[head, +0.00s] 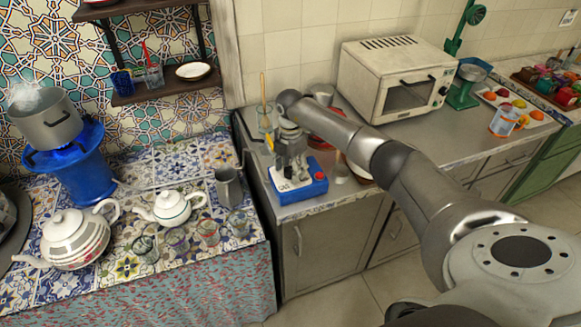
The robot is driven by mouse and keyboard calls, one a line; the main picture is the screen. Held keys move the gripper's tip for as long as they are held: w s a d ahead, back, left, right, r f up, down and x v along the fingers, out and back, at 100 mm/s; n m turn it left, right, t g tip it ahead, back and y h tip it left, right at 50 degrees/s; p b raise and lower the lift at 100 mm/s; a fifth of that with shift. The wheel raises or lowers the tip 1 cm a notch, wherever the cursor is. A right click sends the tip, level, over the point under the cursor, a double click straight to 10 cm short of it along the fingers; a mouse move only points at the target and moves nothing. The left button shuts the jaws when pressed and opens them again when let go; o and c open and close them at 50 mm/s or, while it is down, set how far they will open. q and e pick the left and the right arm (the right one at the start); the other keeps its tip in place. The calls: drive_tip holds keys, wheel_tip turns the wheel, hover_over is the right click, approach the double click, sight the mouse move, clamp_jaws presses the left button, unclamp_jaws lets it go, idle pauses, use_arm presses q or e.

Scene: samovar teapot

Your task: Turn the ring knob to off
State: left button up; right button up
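I cannot clearly make out a ring knob. A blue box with a white top panel (318,181) sits near the left front of the grey counter; small dark marks show on the panel. My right gripper (289,168) points down over this panel. Its fingertips are small and dark here, so I cannot tell whether they are apart or touch the box. At the left, a blue burner stand (84,180) has a glowing blue flame under a steaming grey pot (46,120). My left gripper is not in view.
A white teapot (75,238), a smaller teapot (172,208), a metal jug (228,187) and several glasses stand on the tiled table. A toaster oven (365,82) and a green scale (462,94) stand farther right.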

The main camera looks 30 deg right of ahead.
drive_tip(key=c, duration=0.9)
drive_tip(key=shift+o, duration=0.2)
drive_tip(key=shift+n+b, duration=0.3)
drive_tip(key=shift+n, duration=0.1)
drive_tip(key=n+b, duration=0.1)
drive_tip(key=n, duration=0.1)
drive_tip(key=shift+n+b, duration=0.4)
drive_tip(key=n+b, duration=0.2)
drive_tip(key=n, duration=0.3)
drive_tip(key=shift+b, duration=0.4)
drive_tip(key=n+b, duration=0.2)
drive_tip(key=n, duration=0.3)
drive_tip(key=n+b, duration=0.1)
drive_tip(key=n, duration=0.3)
drive_tip(key=shift+b, duration=0.3)
drive_tip(key=shift+r+n, duration=0.1)
drive_tip(key=shift+n, duration=0.2)
